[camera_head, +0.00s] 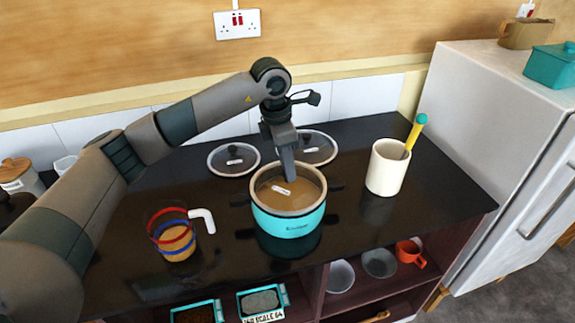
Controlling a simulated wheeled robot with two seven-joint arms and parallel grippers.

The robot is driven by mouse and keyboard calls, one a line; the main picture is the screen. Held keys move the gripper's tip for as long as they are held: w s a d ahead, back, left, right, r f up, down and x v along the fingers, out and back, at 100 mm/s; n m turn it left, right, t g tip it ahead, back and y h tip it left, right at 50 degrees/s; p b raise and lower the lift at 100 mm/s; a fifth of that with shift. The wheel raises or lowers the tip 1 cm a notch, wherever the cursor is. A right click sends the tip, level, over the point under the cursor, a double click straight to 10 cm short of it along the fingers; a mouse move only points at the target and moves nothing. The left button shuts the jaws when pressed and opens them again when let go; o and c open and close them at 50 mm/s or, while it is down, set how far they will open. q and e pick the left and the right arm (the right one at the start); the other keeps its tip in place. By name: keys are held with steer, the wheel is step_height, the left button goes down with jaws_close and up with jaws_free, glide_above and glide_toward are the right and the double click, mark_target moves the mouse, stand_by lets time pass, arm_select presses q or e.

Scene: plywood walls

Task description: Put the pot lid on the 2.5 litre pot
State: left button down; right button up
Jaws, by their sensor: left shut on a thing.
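The turquoise pot (290,226) stands on the dark worktop, with dark side handles and a pale rim. A see-through lid with a white label (282,188) appears at the pot's mouth, and brown shows through it. My left gripper (289,177) points down over the middle of the pot, shut on this lid. The lid's knob is hidden by the fingers, and I cannot tell whether the lid's rim touches the pot all round. Two other glass lids with dark knobs lie behind the pot, one at the left (233,170) and one at the right (326,149). My right gripper is not in view.
A glass measuring jug (175,240) with a white handle stands left of the pot. A white crock (387,170) holding a yellow-handled utensil stands right. A white fridge (500,130) borders the worktop. Shelves below hold trays, bowls and an orange mug (409,252).

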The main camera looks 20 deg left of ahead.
arm_select(q)
steer(key=shift+f+b, duration=0.3)
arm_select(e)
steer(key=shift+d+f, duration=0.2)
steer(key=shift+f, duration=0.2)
arm_select(q)
steer(key=c, duration=1.4)
jaws_free()
steer(key=shift+o, duration=0.2)
step_height(320, 180, up, 17)
steer(key=s+a+b, duration=0.1)
steer(key=a+b, duration=0.1)
steer(key=b, duration=0.3)
steer(key=shift+s+r, duration=0.15)
steer(key=shift+s, duration=0.05)
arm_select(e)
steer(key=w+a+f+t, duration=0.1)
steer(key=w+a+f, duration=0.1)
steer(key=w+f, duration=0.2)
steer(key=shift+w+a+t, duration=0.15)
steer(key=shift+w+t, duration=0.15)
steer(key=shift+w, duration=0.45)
arm_select(q)
steer(key=shift+a, duration=0.1)
